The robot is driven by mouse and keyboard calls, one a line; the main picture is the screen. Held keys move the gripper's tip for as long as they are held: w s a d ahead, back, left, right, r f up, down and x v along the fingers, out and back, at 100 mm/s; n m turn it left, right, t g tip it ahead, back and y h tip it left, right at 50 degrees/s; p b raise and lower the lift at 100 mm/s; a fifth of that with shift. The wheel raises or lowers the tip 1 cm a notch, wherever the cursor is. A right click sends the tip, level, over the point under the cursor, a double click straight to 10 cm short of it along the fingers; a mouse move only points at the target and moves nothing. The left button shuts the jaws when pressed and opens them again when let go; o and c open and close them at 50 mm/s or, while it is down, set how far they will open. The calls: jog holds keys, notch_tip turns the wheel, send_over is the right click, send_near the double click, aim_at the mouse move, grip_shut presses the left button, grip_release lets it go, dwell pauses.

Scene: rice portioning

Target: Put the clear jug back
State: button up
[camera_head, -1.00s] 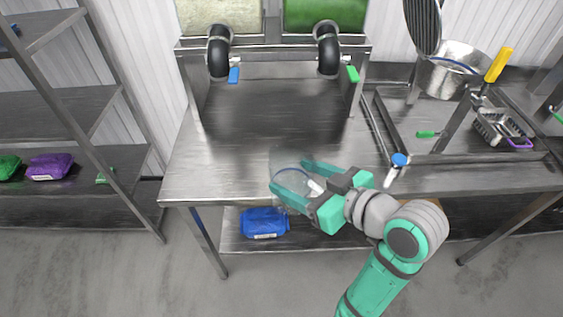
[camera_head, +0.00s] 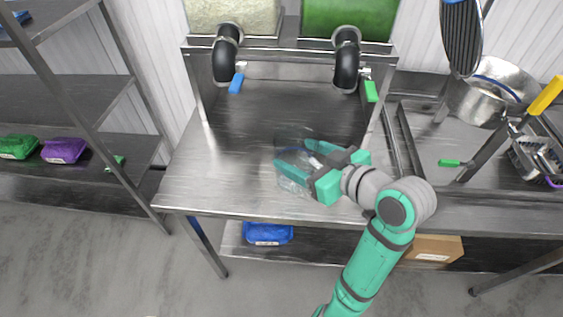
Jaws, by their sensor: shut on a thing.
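The clear jug (camera_head: 290,181) is transparent and faint, over the front part of the steel table (camera_head: 203,185). My gripper (camera_head: 296,158) is shut on the clear jug, its two green fingers reaching left around it. The jug looks upright. I cannot tell whether its base touches the table top.
Two dispensers stand at the back, with a blue-handled tap (camera_head: 236,83) and a green-handled tap (camera_head: 371,91). A metal pot (camera_head: 490,97) stands on the right. The table left of my gripper is clear. A blue package (camera_head: 267,233) and a cardboard box (camera_head: 434,247) lie on the lower shelf.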

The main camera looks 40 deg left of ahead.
jog(key=w+a+f, duration=0.3)
jog(key=a+f, duration=0.4)
jog(key=f, duration=0.3)
jog(key=shift+a+f, duration=0.15)
jog(key=shift+a, duration=0.05)
jog(key=shift+w+f, duration=0.1)
jog(key=shift+f, duration=0.05)
jog(key=o, duration=1.5)
jog(key=shift+c, duration=0.2)
jog(key=shift+o, duration=0.5)
jog(key=shift+w, duration=0.1)
jog(key=v, duration=1.2)
